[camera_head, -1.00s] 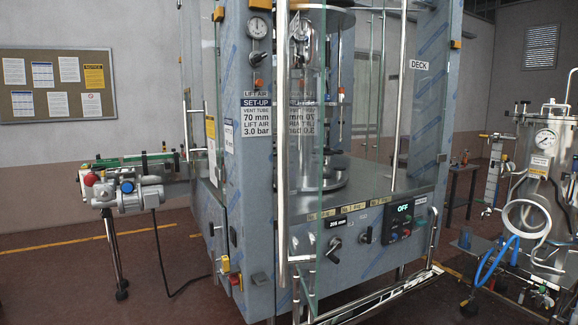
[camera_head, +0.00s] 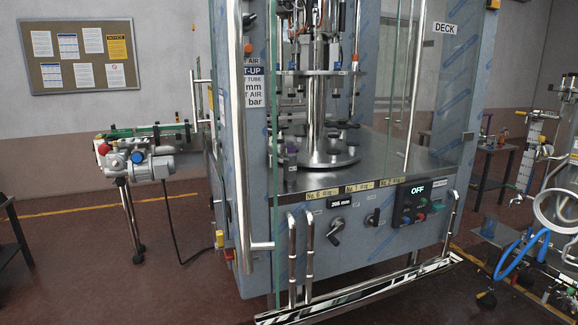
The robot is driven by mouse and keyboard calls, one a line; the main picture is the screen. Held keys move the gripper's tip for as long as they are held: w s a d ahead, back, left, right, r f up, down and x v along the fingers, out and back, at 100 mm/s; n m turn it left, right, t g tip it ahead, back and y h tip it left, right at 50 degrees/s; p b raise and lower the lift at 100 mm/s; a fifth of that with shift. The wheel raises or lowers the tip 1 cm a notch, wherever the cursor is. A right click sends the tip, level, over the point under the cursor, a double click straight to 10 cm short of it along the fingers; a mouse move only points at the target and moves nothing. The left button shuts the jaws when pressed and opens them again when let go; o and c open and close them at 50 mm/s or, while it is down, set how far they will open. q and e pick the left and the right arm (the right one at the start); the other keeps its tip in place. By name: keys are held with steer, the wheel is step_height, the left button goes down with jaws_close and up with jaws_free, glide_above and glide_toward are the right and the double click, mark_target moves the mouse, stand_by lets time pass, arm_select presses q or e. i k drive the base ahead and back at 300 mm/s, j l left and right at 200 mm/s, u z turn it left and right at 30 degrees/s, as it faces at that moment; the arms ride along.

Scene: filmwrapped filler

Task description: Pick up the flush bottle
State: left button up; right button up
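I cannot pick out the flush bottle with certainty. Small upright items (camera_head: 488,128), one of them orange-brown, stand on a dark side table (camera_head: 497,151) at the right; they are too small to name. A small dark purple piece (camera_head: 290,166) sits on the steel deck (camera_head: 385,160) of the filling machine, behind glass. Neither of my grippers is in view.
The filling machine (camera_head: 400,232) fills the middle, with a long vertical door handle (camera_head: 238,130) in front and a low shiny rail (camera_head: 360,290) at its foot. A motor unit (camera_head: 138,163) stands left. A steel vessel rig with a blue hose (camera_head: 520,262) stands right. Floor (camera_head: 80,270) is open at front left.

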mark_target(290, 158)
steer(key=i+l+u, duration=0.1)
steer(key=l, duration=0.25)
steer(key=i+l+u, duration=0.1)
steer(key=l, duration=0.3)
steer(key=i+l+u, duration=0.1)
steer(key=u, duration=1.3)
steer(key=l+u, duration=0.8)
steer(key=k+l+u, duration=0.1)
steer(key=l+u, duration=0.15)
steer(key=l, duration=0.25)
steer(key=k+l+u, duration=0.1)
steer(key=l+u, duration=0.15)
steer(key=l, duration=0.2)
steer(key=k+l, duration=0.15)
steer(key=l, duration=0.2)
steer(key=k+l+u, duration=0.1)
steer(key=l, duration=0.3)
steer(key=k+l, duration=0.15)
steer(key=l, duration=0.2)
steer(key=k+l+u, duration=0.1)
steer(key=l, duration=0.3)
steer(key=k+l, duration=0.2)
steer(key=l, duration=0.15)
steer(key=u, duration=0.05)
